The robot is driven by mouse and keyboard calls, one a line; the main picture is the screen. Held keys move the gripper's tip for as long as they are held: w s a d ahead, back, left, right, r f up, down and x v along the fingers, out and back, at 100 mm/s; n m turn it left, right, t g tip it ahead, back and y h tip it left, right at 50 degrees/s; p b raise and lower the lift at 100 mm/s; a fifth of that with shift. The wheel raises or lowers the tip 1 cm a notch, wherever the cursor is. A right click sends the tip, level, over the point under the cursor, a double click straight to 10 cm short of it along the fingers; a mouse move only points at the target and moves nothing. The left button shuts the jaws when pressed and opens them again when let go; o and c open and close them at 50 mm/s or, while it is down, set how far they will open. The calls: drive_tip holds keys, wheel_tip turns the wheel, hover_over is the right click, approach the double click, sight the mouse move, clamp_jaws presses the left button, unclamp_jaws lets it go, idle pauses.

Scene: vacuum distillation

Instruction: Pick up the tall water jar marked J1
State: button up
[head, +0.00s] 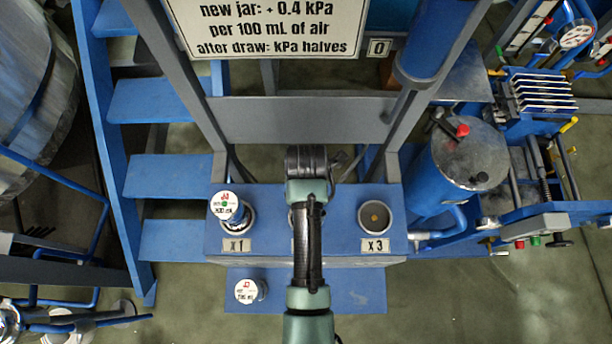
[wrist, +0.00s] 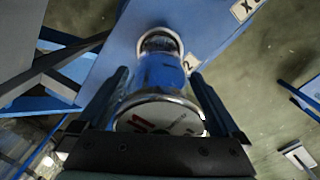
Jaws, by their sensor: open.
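In the wrist view, a shiny jar (wrist: 158,84) with a blue-reflecting body and a metal-rimmed white lid (wrist: 160,118) stands between the fingers of my gripper (wrist: 160,76). The fingers are open on either side of the jar. A metal ring (wrist: 160,34) shows at its far end, near a plate marked 2. In the head view, my arm and gripper (head: 307,165) hide this jar and the middle station.
The blue bench (head: 335,235) holds a white-lidded jar (head: 226,208) at X1 and an empty-looking ring (head: 374,217) at X3. Another white-lidded jar (head: 249,291) is on the lower step (head: 340,290). Grey frame posts (head: 175,70) and a blue tank (head: 440,180) stand nearby.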

drive_tip(key=shift+f, duration=0.3)
drive_tip(key=shift+r, duration=0.1)
clamp_jaws()
